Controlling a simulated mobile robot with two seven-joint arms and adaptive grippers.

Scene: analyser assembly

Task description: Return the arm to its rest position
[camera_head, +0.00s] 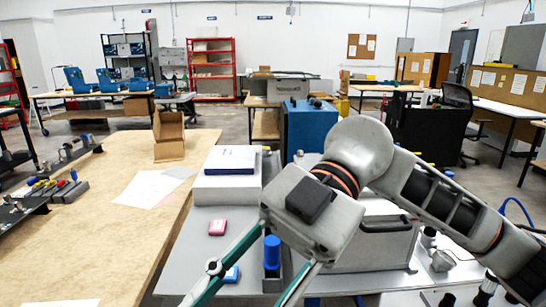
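My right arm comes in from the right and bends at a rounded grey joint in the middle of the view. Its gripper (243,292) hangs at the lower centre, over the front of the grey worktable (190,262). Its two green-and-grey fingers are spread apart and run down to the bottom edge, where the tips are cut off or barely visible. I see nothing held between them. A blue-topped cylinder (272,252) shows between the fingers, and I cannot tell how far below them it is. My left gripper is not in view.
A white box with a blue-edged top (228,175), a pink block (217,227) and a small blue block (231,274) are on the worktable. A grey metal case (375,250) stands partly behind my arm. A wooden table (95,240) at left has open space.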

